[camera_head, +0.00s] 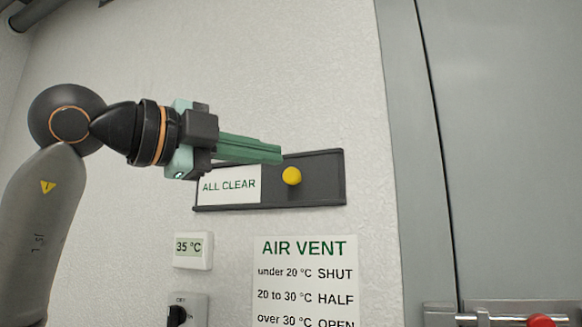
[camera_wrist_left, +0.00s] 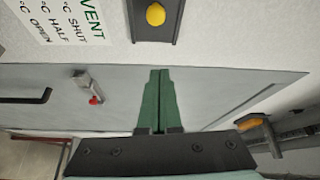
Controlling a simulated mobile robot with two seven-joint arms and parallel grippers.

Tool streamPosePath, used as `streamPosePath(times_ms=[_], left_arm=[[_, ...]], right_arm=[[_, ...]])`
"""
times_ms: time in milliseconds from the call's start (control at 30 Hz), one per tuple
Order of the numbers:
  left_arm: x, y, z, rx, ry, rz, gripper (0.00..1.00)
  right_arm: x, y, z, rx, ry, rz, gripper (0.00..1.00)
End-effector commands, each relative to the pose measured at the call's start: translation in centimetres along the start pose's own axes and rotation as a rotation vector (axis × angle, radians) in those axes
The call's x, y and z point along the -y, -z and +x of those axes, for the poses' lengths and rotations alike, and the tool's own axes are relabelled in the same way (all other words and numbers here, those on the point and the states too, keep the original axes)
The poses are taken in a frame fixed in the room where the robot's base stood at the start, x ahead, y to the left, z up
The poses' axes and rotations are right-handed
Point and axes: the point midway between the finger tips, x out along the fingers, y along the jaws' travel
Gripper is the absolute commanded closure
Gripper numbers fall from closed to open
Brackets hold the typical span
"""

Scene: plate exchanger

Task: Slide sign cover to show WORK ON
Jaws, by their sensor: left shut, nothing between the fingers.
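The sign (camera_head: 323,165) is a dark horizontal frame on the white wall in the head view. Its left part shows a white panel reading "ALL CLEAR" (camera_head: 229,185). The dark cover fills the right part and carries a round yellow knob (camera_head: 292,176). The knob also shows at the top of the left wrist view (camera_wrist_left: 155,14). My left gripper (camera_head: 281,155) has green fingers, shut and empty, pointing right. Its tips appear just above and left of the knob in the head view. In the left wrist view the shut fingers (camera_wrist_left: 160,73) are apart from the knob. My right gripper is not visible.
Below the sign are a thermometer reading 35 °C (camera_head: 193,248), a dark rotary switch (camera_head: 178,315) and an AIR VENT notice (camera_head: 303,284). A grey door (camera_head: 505,150) with a red-tipped latch (camera_head: 540,321) stands at the right.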

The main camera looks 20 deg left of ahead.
Motion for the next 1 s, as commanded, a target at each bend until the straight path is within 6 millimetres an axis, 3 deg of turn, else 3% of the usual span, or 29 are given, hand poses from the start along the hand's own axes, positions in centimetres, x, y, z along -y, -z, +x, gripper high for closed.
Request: streamPosePath(times_ms=[167, 567, 800, 1000], left_arm=[[0.1, 0.0, 1.9, -0.001, -0.005, -0.001, 1.00], [0.2, 0.1, 10.2, -0.001, -0.005, -0.001, 1.00], [0.0, -3.2, 8.9, 0.002, -0.002, -0.002, 1.00], [-0.1, -3.8, 8.6, -0.001, -0.001, 0.000, 1.00]], right_arm=[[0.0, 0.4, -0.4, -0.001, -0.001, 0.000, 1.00], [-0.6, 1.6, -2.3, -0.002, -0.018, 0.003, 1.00], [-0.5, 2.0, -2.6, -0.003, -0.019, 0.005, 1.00], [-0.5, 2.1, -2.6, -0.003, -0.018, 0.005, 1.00]])
